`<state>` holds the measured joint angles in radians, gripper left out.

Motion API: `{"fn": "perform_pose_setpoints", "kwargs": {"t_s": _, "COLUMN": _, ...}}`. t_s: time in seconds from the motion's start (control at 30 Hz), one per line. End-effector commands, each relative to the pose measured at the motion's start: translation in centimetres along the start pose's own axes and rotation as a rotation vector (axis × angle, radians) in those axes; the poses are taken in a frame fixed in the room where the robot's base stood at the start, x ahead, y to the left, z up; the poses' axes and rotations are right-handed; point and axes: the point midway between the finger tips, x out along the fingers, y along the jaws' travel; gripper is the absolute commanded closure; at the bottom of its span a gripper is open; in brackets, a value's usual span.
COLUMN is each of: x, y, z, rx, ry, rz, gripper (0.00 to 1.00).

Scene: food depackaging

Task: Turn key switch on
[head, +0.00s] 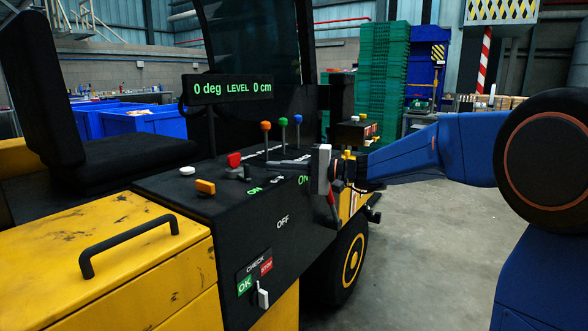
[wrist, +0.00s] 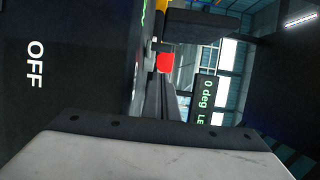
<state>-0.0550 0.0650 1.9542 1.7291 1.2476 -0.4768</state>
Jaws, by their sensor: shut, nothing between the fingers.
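The black control console (head: 240,210) of a yellow vehicle carries OFF lettering (head: 282,222) on its side, with ON lettering (head: 303,180) above and to the right. I cannot make out a key switch for certain; my gripper may hide it. My gripper (head: 325,170) is shut and empty, beside the right side of the console near the ON lettering; I cannot tell if it touches. In the wrist view, my gripper's pale plate with a dark edge (wrist: 160,128) fills the bottom. The OFF lettering (wrist: 35,65) shows sideways at left there.
A display (head: 232,88) reads 0 deg LEVEL 0 cm. Coloured-knob levers (head: 283,122), a red knob (head: 234,159) and an orange knob (head: 205,187) stand on the console. Floor at right is clear.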

Motion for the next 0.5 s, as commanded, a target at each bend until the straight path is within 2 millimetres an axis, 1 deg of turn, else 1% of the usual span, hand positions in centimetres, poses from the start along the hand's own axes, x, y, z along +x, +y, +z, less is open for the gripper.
{"fn": "perform_pose_setpoints", "kwargs": {"t_s": 0.03, "x": 0.8, "y": -0.1, "z": 0.3, "rx": 0.000, "ry": -0.003, "rz": -0.001, "gripper": 1.00}}
{"fn": "perform_pose_setpoints", "kwargs": {"t_s": 0.2, "x": 2.2, "y": -0.1, "z": 2.0, "rx": 0.000, "ry": -0.002, "rz": -0.001, "gripper": 1.00}}
{"fn": "perform_pose_setpoints", "kwargs": {"t_s": 0.33, "x": 2.8, "y": 0.0, "z": 2.6, "rx": 0.000, "ry": 0.001, "rz": 0.000, "gripper": 1.00}}
{"fn": "perform_pose_setpoints", "kwargs": {"t_s": 0.5, "x": 3.1, "y": 0.0, "z": 2.9, "rx": 0.000, "ry": 0.001, "rz": -0.001, "gripper": 1.00}}
